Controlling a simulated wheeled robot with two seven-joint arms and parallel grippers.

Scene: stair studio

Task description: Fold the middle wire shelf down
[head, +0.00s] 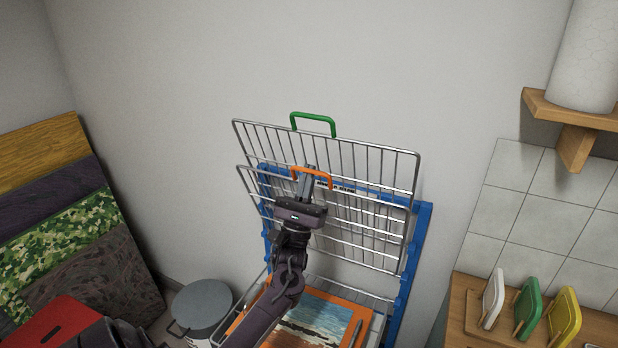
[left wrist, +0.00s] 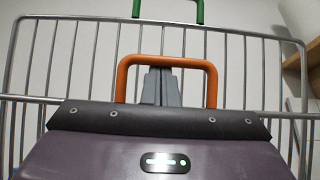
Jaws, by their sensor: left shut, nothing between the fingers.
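A blue rack frame (head: 421,235) against the wall carries wire shelves. The middle wire shelf, with an orange handle (head: 329,180) on its top edge, stands folded up, near vertical. Behind and above it is another upright wire shelf with a green handle (head: 315,117). My left gripper (head: 309,173) is shut and empty at the orange handle. In the left wrist view its fingertips (left wrist: 160,80) appear inside the outline of the orange handle loop (left wrist: 122,80); I cannot tell whether they touch it. The green handle (left wrist: 196,12) shows above. My right gripper is not in view.
A lower shelf lies flat with a painting (head: 318,322) on it. A grey lidded bin (head: 203,303) stands to the left, near leaning boards (head: 60,230). At right are a wooden counter (head: 462,298) with coloured boards and a wall shelf (head: 548,105).

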